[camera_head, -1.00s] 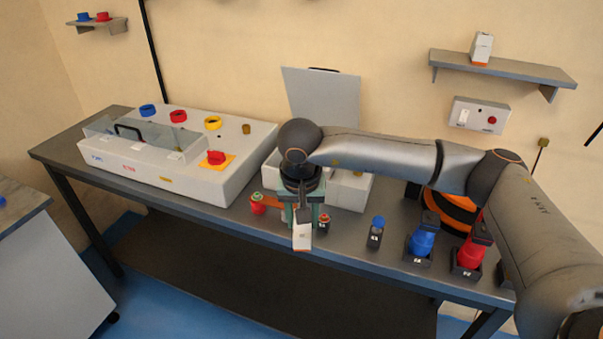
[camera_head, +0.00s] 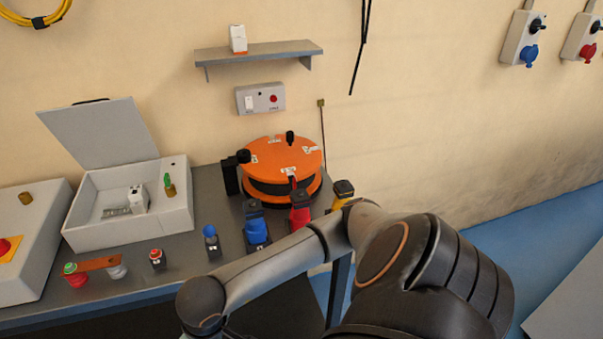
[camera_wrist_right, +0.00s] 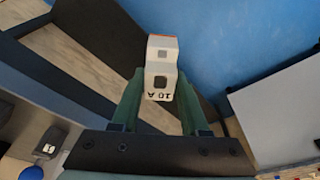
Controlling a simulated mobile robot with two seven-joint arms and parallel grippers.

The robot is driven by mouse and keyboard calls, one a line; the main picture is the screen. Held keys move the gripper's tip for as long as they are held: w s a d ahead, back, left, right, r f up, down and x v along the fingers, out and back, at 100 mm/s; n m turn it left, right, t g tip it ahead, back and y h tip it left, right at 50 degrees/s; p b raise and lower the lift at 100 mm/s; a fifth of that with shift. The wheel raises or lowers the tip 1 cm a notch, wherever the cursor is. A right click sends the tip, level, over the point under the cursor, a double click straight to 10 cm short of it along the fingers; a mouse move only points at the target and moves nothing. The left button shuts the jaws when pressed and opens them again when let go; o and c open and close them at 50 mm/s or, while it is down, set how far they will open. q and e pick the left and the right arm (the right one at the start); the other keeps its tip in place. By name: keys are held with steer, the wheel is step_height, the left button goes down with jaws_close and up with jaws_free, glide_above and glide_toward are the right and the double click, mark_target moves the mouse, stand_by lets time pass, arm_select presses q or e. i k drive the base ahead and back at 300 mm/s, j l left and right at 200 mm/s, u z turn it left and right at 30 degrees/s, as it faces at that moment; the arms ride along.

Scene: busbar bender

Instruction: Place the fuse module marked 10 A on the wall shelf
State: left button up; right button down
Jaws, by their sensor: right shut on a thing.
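The fuse module marked 10 A (camera_wrist_right: 161,72) is white with an orange end, and its "10 A" mark shows upside down in the right wrist view. My right gripper (camera_wrist_right: 160,100) is shut on it, with the green fingers on either side. In the head view my right arm reaches down to the bottom edge, so its gripper and the module are out of that picture. The grey wall shelf (camera_head: 285,53) is at the upper middle of the head view. A white and orange module (camera_head: 238,39) stands upright on its left part. My left gripper is not in view.
Below the shelf are a wall control box (camera_head: 260,98) and an orange reel (camera_head: 282,165). Blue and red connectors (camera_head: 256,228) stand near the bench edge. The shelf's middle and right are clear.

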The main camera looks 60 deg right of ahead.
mark_target(285, 46)
steer(key=z, duration=3.85)
steer(key=i+l+z, duration=0.15)
steer(key=i, duration=0.85)
steer(key=i+j+u, duration=0.1)
steer(key=i+u, duration=1.2)
steer(key=i+l+u, duration=0.15)
steer(key=i+u, duration=0.2)
steer(key=u, duration=2.6)
steer(key=l, duration=0.1)
